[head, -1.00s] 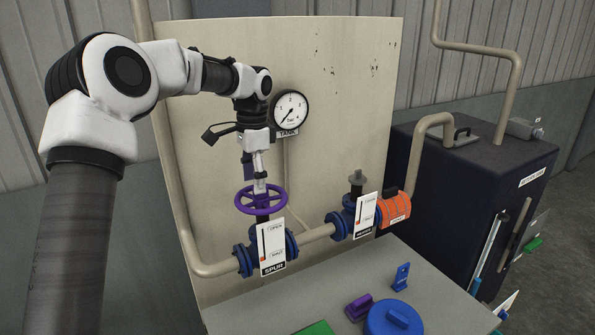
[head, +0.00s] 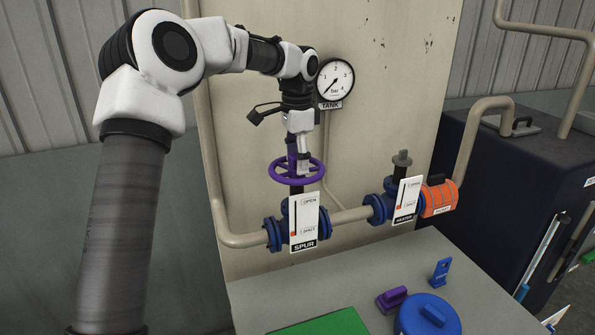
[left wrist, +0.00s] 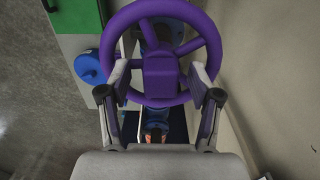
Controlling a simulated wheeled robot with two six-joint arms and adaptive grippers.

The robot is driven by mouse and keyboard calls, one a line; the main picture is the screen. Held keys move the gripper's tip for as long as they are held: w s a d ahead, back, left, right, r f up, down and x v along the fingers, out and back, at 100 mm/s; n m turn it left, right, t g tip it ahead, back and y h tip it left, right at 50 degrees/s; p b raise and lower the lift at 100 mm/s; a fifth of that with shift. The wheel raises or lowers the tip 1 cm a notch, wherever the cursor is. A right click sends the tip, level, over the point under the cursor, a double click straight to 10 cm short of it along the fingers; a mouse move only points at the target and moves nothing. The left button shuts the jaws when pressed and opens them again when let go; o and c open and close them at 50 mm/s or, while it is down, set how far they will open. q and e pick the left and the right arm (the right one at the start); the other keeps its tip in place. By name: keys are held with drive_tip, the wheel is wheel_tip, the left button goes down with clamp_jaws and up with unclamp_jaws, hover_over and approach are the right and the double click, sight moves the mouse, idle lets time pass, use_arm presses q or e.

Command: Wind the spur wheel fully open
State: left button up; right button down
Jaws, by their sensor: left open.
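The purple spur wheel (head: 272,175) lies flat on top of the blue spur valve (head: 273,234). A white SPUR plate (head: 305,228) with OPEN above SHUT and a red mark stands in front of the valve; the exact reading is too small to tell. My left gripper (head: 303,168) points straight down at the wheel from above. In the left wrist view the wheel (left wrist: 163,8) fills the top middle, and the open fingers of my left gripper (left wrist: 159,76) stand either side of its hub, close to the near rim. Contact cannot be told. My right gripper is not in view.
A tank gauge (head: 335,83) hangs on the panel just right of my wrist. The heater valve (head: 380,207) and an orange unit (head: 438,198) sit along the pipe to the right. A bench (head: 262,292) below holds a blue round lid (head: 428,318), a purple block and a green sheet.

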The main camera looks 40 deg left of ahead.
use_arm(q)
drive_tip(key=shift+s+r, duration=0.15)
drive_tip(key=shift+s, duration=0.25)
drive_tip(key=shift+w, duration=0.3)
drive_tip(key=m+p, duration=0.1)
drive_tip(key=p, duration=0.1)
drive_tip(key=shift+w+r+p, duration=0.15)
drive_tip(key=shift+w+p, duration=0.2)
drive_tip(key=shift+w, duration=0.05)
drive_tip(key=m+p, duration=0.3)
drive_tip(key=s+m+p, duration=0.1)
drive_tip(key=p, duration=0.1)
drive_tip(key=shift+r+m, duration=0.3)
drive_tip(key=m+p, duration=0.4)
drive_tip(key=p, duration=0.1)
drive_tip(key=m+p, duration=0.2)
drive_tip(key=m, duration=0.1)
drive_tip(key=shift+w+f+p, duration=0.2)
drive_tip(key=shift+w+p, duration=0.05)
drive_tip(key=shift+p, duration=0.1)
drive_tip(key=shift+f+m, duration=0.2)
drive_tip(key=shift+m, duration=0.6)
drive_tip(key=shift+s+f+m, duration=0.1)
drive_tip(key=shift+f+m, duration=0.1)
drive_tip(key=shift+m, duration=1.7)
